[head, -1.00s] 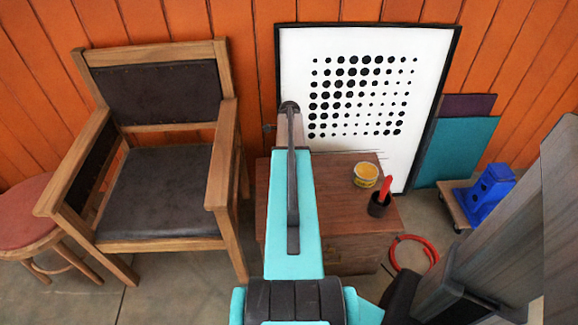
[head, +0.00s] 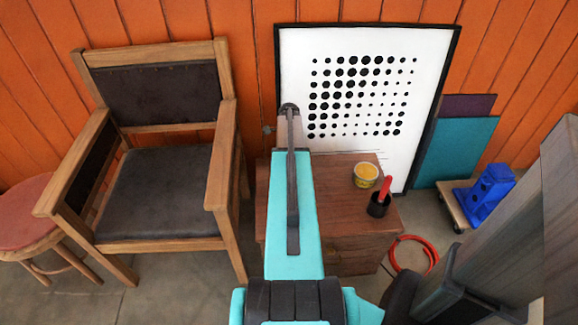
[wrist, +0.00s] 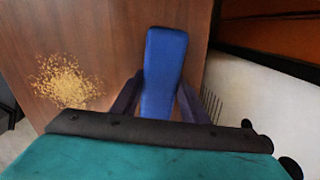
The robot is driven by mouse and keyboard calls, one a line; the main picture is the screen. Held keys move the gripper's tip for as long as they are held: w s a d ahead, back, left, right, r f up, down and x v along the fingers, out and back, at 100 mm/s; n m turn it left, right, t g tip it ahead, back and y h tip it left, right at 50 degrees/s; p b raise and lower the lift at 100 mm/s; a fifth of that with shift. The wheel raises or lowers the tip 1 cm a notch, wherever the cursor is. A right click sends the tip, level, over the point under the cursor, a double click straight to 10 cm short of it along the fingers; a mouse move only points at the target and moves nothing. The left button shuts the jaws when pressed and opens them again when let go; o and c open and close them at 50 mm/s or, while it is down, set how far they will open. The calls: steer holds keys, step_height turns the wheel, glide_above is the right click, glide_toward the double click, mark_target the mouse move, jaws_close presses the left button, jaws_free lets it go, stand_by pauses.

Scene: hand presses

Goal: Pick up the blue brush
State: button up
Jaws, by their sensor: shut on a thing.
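The blue brush (wrist: 163,62) shows in the wrist view as a long blue block, over the brown wooden top (wrist: 100,25). My gripper (wrist: 160,94) has one dark finger on each side of it and is shut on it. The near end of the brush runs down between the fingers toward the dark and teal edge in front. I cannot tell whether the brush touches the wood. In the head view my arm hides the brush and the fingers.
A pile of yellowish shavings (wrist: 64,82) lies left of the brush. On the wooden chest (head: 330,215) stand a yellow tub (head: 366,175) and a dark cup (head: 379,208) with a red handle. A framed dotted poster (head: 430,60) leans behind. An armchair (head: 160,190) stands left.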

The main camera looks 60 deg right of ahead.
step_height(320, 180, up, 18)
steer(key=p, duration=0.1)
stand_by(0.9)
stand_by(0.4)
